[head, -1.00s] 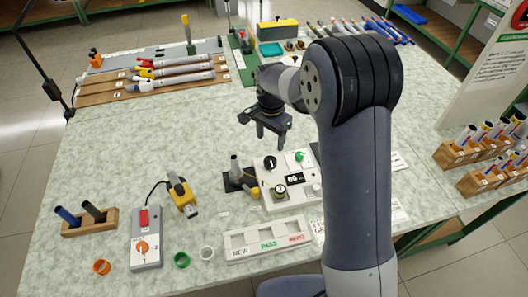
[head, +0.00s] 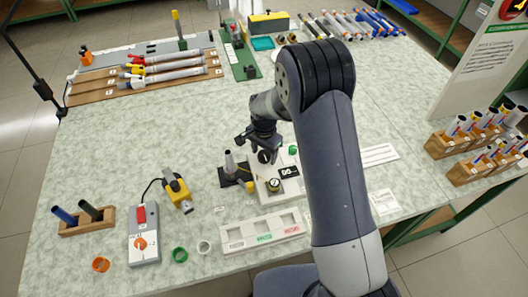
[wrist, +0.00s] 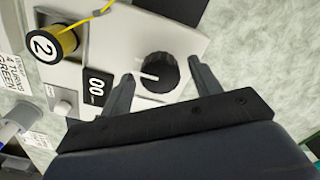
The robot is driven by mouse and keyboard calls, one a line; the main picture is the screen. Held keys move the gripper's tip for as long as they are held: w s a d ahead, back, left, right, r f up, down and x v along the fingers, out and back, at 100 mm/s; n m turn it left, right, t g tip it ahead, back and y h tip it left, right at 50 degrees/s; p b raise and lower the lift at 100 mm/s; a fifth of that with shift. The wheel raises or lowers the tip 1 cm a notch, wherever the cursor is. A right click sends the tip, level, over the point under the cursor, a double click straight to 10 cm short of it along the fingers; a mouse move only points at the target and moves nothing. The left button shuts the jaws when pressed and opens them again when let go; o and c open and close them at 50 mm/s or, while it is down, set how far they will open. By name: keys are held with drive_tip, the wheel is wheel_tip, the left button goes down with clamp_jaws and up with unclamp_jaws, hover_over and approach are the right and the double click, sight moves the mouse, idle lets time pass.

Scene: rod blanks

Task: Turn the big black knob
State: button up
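The big black knob (wrist: 159,73) is on the face of a white control box (wrist: 190,42). It is round and ribbed, with a white pointer line toward the left in the wrist view. In the head view the knob (head: 264,157) shows just under my gripper (head: 262,140). In the wrist view my gripper (wrist: 160,85) is open, with one finger on each side of the knob. A gap shows between the knob and each finger. How far the fingertips are above the box face is hard to tell.
A white labelled tray (head: 262,232) lies in front.

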drive_tip(key=c, duration=1)
drive_tip(key=shift+o, duration=0.2)
drive_tip(key=shift+f+n+b, duration=0.1)
drive_tip(key=shift+n+b, duration=0.25)
drive_tip(key=shift+n, duration=0.05)
drive_tip(key=n+b, duration=0.2)
drive_tip(key=n, duration=0.1)
drive_tip(key=n+b, duration=0.1)
drive_tip(key=n, duration=0.3)
drive_tip(key=shift+n+b, duration=0.3)
drive_tip(key=shift+b, duration=0.1)
drive_tip(key=n+b, duration=0.1)
drive_tip(key=n, duration=0.5)
drive_tip(key=shift+b, duration=0.3)
drive_tip(key=n+b, duration=0.1)
drive_tip(key=n, duration=0.5)
drive_tip(key=shift+n, duration=0.4)
